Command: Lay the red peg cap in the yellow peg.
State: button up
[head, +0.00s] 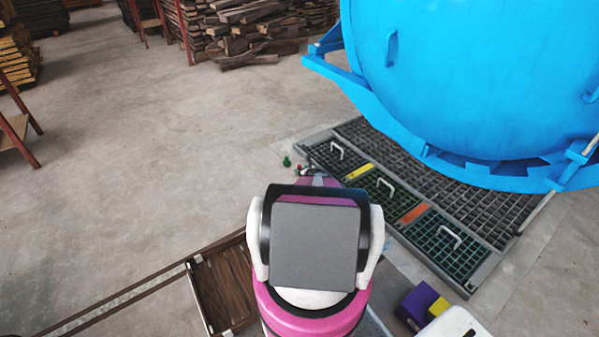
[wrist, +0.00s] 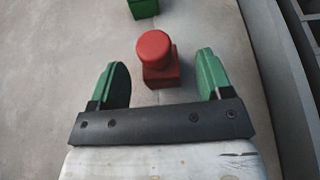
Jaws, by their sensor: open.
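The red peg cap (wrist: 155,46) shows in the wrist view with a round top and a square base. It stands upright on the grey floor between, and apparently a little beyond, my two green fingertips. My gripper (wrist: 162,78) is open, with a gap on each side of the red cap, and holds nothing. In the head view a small red spot, likely the cap (head: 299,167), shows beside my arm, which hides most of the gripper. I cannot make out a yellow peg for certain in either view.
A green piece (wrist: 143,8) stands beyond the cap; it also shows in the head view (head: 287,161). Metal grating (head: 440,240) with white handles lies to the right, under a large blue vessel (head: 460,80). Purple (head: 421,300) and yellow (head: 439,306) blocks sit lower right.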

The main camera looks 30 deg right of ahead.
jog(key=x, duration=0.3)
jog(key=shift+a, duration=0.1)
jog(key=c, duration=1)
